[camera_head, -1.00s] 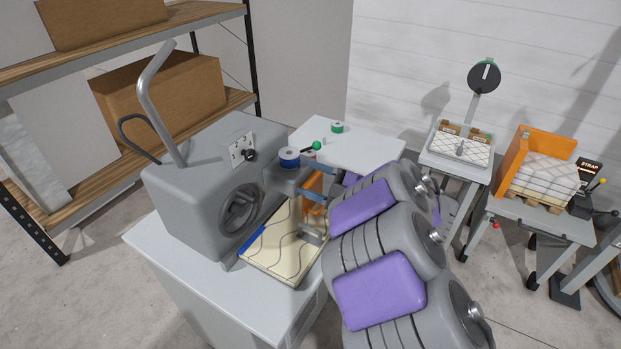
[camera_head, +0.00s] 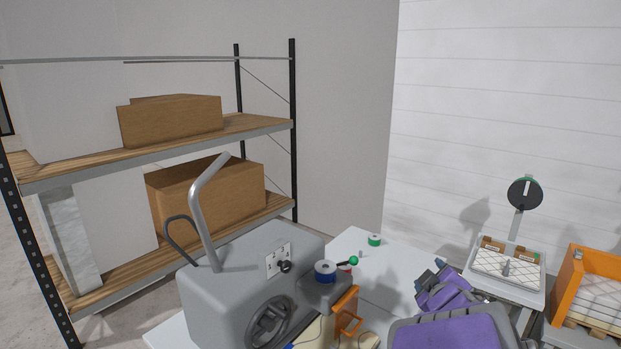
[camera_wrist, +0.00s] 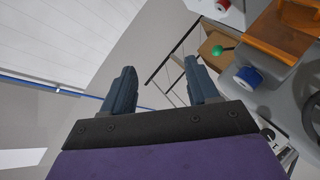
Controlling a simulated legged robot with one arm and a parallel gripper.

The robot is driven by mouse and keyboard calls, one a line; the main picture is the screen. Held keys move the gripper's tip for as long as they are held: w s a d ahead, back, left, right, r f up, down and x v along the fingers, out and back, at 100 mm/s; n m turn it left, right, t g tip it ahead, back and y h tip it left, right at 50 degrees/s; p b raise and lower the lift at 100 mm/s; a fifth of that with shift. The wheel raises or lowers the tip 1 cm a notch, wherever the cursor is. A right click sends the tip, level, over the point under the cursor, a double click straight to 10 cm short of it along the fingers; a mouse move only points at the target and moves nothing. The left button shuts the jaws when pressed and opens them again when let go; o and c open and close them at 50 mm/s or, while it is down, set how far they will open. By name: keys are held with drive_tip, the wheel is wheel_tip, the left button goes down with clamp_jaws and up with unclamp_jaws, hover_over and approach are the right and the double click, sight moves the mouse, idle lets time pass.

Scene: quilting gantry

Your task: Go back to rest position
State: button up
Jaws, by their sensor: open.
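My gripper (camera_wrist: 160,80) is open and empty in the wrist view. Its two dark fingers stand apart, with nothing between them. In the head view my purple and grey arm is folded at the bottom right, and part of it is cut off by the frame edge. My gripper is apart from the grey quilting machine (camera_head: 240,290) and to its right, above the white table. The orange frame (camera_head: 345,310) on the machine stands to the left of my arm and is not touched.
A white table (camera_head: 345,245) holds a green spool (camera_head: 374,240). A blue spool (camera_head: 325,270) and a green knob (camera_head: 354,260) are on the machine. A shelf rack (camera_head: 160,158) with cardboard boxes stands behind left. A scale (camera_head: 505,268) and an orange crate (camera_head: 575,290) stand right.

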drive_tip(key=s+d+f+m+g+h, duration=0.3)
drive_tip(key=s+m+g, duration=0.15)
drive_tip(key=s, duration=0.35)
drive_tip(key=s+a+f+m+g+y, duration=0.1)
drive_tip(key=s+a, duration=0.4)
drive_tip(key=s, duration=0.6)
drive_tip(key=s+a+f+m+g+y, duration=0.1)
drive_tip(key=s+a+f+g, duration=0.3)
drive_tip(key=s, duration=0.6)
drive_tip(key=s+a+f+m+g+y+b, duration=0.1)
drive_tip(key=s+a+f+m+g+y, duration=0.1)
drive_tip(key=s+a+g, duration=0.4)
drive_tip(key=s+f+y, duration=0.1)
drive_tip(key=s, duration=0.4)
drive_tip(key=shift+s+a, duration=0.3)
drive_tip(key=shift+a, duration=0.05)
drive_tip(key=shift+g, duration=0.25)
